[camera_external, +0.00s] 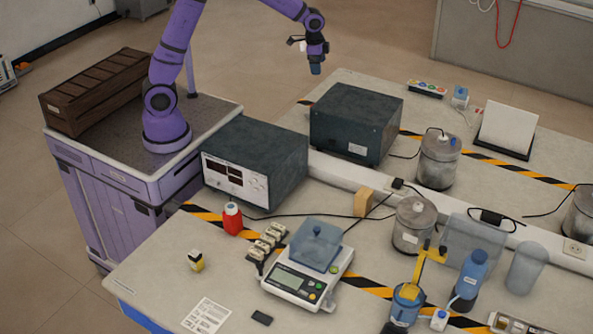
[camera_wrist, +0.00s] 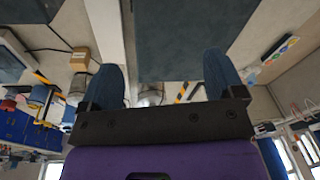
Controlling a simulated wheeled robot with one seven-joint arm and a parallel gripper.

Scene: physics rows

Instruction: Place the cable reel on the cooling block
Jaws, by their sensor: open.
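My gripper (camera_external: 316,68) is raised above the far side of the benches, beyond the dark equipment box. In the wrist view its two blue fingers (camera_wrist: 165,75) stand wide apart with nothing between them. I cannot pick out the cable reel or the cooling block for certain. A small yellow, black and white item (camera_external: 196,260) stands alone on the near bench, left of the scale; I cannot tell if it is the reel. A tan block (camera_external: 363,202) sits by the white cable duct and also shows in the wrist view (camera_wrist: 80,59). My gripper is far from both.
A power supply (camera_external: 238,172) and a dark box (camera_external: 356,122) rise from the benches. The scale (camera_external: 305,283), a red bottle (camera_external: 232,218), metal canisters (camera_external: 413,226), a blue bottle (camera_external: 471,275) and loose cables crowd the surface. The near bench's left front has free room.

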